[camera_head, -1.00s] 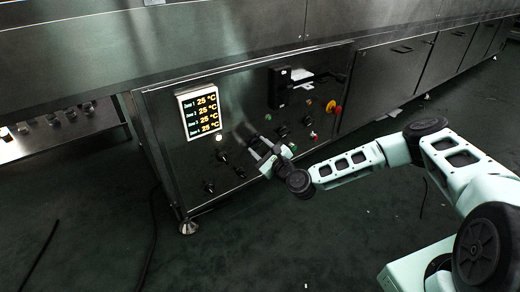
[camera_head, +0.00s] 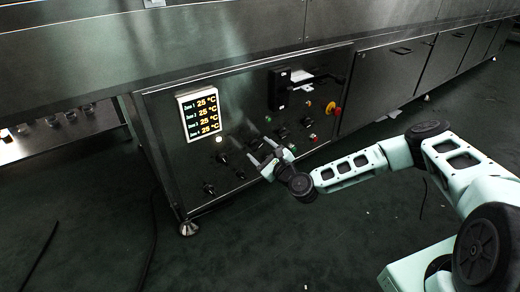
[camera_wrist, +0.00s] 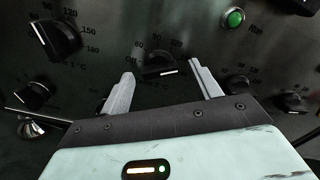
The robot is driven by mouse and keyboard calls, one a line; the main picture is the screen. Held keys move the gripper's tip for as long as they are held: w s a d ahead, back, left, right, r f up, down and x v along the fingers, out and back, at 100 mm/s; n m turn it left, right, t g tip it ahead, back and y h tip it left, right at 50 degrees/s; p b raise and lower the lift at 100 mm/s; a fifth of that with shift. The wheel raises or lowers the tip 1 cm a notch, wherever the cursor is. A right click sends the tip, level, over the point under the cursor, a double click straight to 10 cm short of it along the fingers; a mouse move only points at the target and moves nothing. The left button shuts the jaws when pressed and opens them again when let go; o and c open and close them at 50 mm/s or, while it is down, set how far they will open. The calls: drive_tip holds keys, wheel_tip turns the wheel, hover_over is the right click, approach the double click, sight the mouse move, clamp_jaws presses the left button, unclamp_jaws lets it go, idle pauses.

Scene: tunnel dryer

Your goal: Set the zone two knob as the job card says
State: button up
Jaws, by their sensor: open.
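My gripper (camera_head: 267,157) is in front of the dryer's control panel (camera_head: 163,104), its fingers pointing at the panel. In the wrist view my gripper (camera_wrist: 163,84) is open, with a black knob (camera_wrist: 158,66) seen between the two fingertips. That knob has a white pointer line and a printed scale with 60, 90 and 120 above it. I cannot read which zone it belongs to, and I see no contact with the fingers. A larger knob (camera_wrist: 55,40) with a white line is at upper left. The job card's writing is not readable in either view.
A temperature display (camera_head: 199,113) shows several zones at 25 °C. A green button (camera_wrist: 234,18) is right of the fingers in the wrist view. Other knobs (camera_wrist: 32,95) sit close by. A black holder (camera_head: 279,88) projects above.

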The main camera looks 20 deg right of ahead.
drive_tip(key=p+v, duration=0.5)
drive_tip(key=v, duration=1.1)
drive_tip(key=shift+s, duration=0.3)
drive_tip(key=shift+d+r, duration=0.1)
drive_tip(key=s+a+r+n+g+y+p, duration=0.15)
drive_tip(key=a+r+n+g, duration=0.25)
drive_tip(key=n+g, duration=0.45)
drive_tip(key=s+a+r+n+g+p, duration=0.1)
drive_tip(key=s+a+r+n+g, duration=0.3)
drive_tip(key=n, duration=0.8)
drive_tip(key=s+a+r+n+g+h+p, duration=0.25)
drive_tip(key=s+r+n, duration=0.45)
drive_tip(key=s+r, duration=0.4)
drive_tip(key=s+a+r+n+g+h+p, duration=0.15)
drive_tip(key=s+r+n+h, duration=0.25)
drive_tip(key=s+r+n, duration=0.55)
wheel_tip(320, 180, up, 42)
drive_tip(key=m+p, duration=0.3)
drive_tip(key=p, duration=3.4)
drive_tip(key=shift+g, duration=0.35)
drive_tip(key=shift+s+r, duration=0.1)
drive_tip(key=shift+s, duration=0.05)
